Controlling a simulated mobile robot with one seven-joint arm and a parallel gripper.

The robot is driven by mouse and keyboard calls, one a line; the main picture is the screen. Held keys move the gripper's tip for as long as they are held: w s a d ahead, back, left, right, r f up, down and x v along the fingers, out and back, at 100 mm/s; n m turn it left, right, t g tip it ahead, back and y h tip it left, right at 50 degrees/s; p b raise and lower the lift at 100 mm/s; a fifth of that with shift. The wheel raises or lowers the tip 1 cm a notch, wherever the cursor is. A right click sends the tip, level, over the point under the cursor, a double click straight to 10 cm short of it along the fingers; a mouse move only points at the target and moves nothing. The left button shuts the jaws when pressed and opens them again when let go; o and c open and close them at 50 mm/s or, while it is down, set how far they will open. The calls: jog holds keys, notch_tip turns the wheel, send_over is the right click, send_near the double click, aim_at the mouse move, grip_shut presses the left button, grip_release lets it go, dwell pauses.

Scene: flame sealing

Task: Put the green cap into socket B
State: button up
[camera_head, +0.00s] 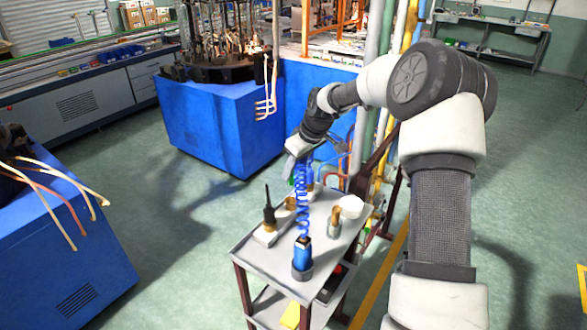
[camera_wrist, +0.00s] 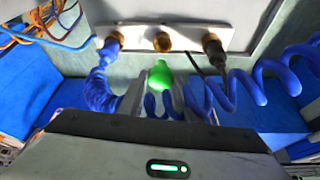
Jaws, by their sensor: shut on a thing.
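My gripper (camera_wrist: 158,97) is shut on the green cap (camera_wrist: 160,74), which sticks out between the fingertips in the wrist view. A pale panel (camera_wrist: 187,34) with three brass sockets in a row lies ahead of it. The middle socket (camera_wrist: 162,41) looks empty, and the cap is just below it in the picture, apart from it. The left socket (camera_wrist: 112,38) has a blue hose end at it, and the right socket (camera_wrist: 210,39) has a dark plug at it. I cannot read which is B.
Blue coiled hoses (camera_wrist: 258,84) hang close on both sides of my gripper. A blue machine base (camera_head: 215,125) and pipes (camera_head: 375,80) stand around.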

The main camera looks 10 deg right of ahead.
jog(key=shift+w+a+f, duration=0.15)
jog(key=shift+w+a, duration=0.05)
jog(key=shift+f+b, duration=1.55)
jog(key=shift+f, duration=1.2)
jog(key=shift+f+b, duration=1.6)
jog(key=shift+f, duration=0.15)
dwell(0.9)
jog(key=o, duration=1.1)
jog(key=shift+r, duration=0.15)
jog(key=shift+s+r+p, duration=0.1)
jog(key=shift+r+p, duration=2.4)
jog(key=shift+r, duration=1.85)
